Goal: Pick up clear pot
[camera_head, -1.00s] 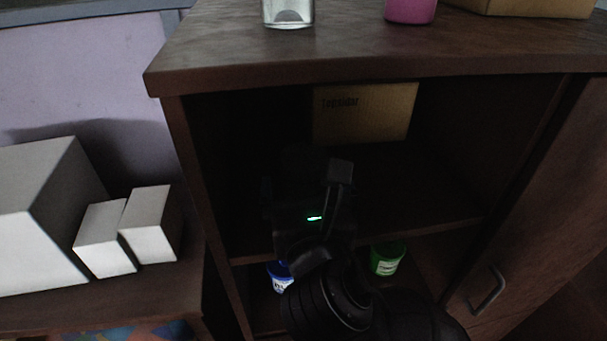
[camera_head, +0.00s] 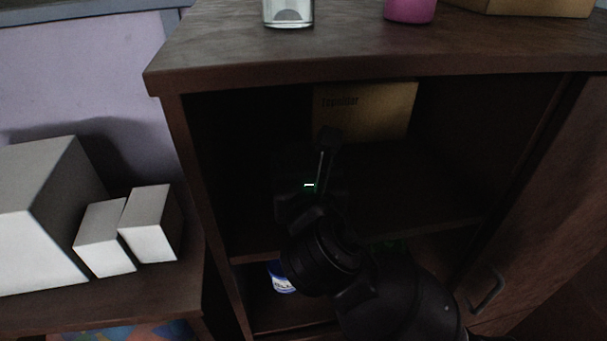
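A clear pot (camera_head: 288,12) stands on top of the dark wooden cabinet near its front edge, cut off by the top of the view. My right gripper (camera_head: 325,150) is inside the cabinet's upper compartment, below and apart from that pot. The gripper is dark against the dark interior, so its fingers and anything between them cannot be made out. My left gripper is not in view.
A pink pot (camera_head: 410,9) stands on the cabinet top (camera_head: 350,52). A cardboard box (camera_head: 385,108) is at the back of the upper compartment. A blue pot (camera_head: 281,278) and a mostly hidden green one are below. White boxes (camera_head: 150,225) stand at left.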

